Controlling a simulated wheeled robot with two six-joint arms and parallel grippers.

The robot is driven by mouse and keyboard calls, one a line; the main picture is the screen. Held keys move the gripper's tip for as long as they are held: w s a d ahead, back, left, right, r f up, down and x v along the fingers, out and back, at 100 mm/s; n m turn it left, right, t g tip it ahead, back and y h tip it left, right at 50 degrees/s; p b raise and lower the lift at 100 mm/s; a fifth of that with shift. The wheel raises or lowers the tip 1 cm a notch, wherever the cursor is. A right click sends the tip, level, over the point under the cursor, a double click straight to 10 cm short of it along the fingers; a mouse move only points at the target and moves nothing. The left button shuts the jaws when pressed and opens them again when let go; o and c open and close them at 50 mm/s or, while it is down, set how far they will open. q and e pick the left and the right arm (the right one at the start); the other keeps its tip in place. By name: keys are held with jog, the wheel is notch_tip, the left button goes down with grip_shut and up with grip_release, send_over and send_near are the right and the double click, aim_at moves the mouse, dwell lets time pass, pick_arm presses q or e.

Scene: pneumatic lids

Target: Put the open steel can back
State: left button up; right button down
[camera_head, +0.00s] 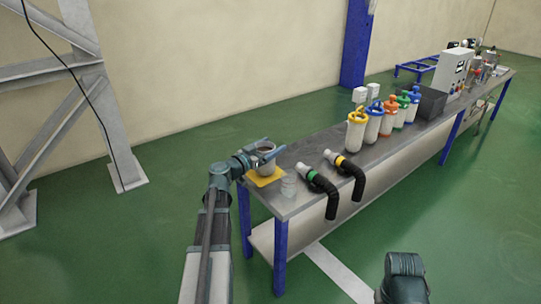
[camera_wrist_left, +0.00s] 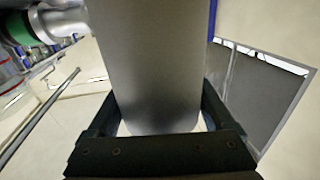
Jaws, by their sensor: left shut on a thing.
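The open steel can (camera_head: 266,147) is upright at the near left end of the workbench, with its dark inside showing at the top. My left gripper (camera_head: 263,157) is shut on it, one finger on each side. In the left wrist view the can's smooth grey wall (camera_wrist_left: 150,70) fills the middle between the dark fingers (camera_wrist_left: 152,118). A yellow mat (camera_head: 265,180) lies under the can; I cannot tell whether the can touches it. My right gripper is not in view.
Two black hoses, one with a green band (camera_head: 321,184) and one with a yellow band (camera_head: 346,168), hang over the bench's front edge. Several white canisters with coloured lids (camera_head: 356,130) stand behind, before a grey bin (camera_head: 431,102).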

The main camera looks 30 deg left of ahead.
pick_arm(q)
jog(key=shift+f, duration=0.65)
jog(key=shift+r, duration=0.15)
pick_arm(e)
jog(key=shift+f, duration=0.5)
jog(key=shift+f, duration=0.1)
pick_arm(q)
jog(key=o, duration=1.4)
jog(key=shift+s, duration=0.2)
jog(key=s, duration=0.3)
jog(key=s+a, duration=0.1)
jog(key=s, duration=0.3)
jog(key=s+a, duration=0.1)
jog(key=s, duration=0.3)
jog(key=shift+s+a, duration=0.15)
jog(key=shift+s, duration=0.05)
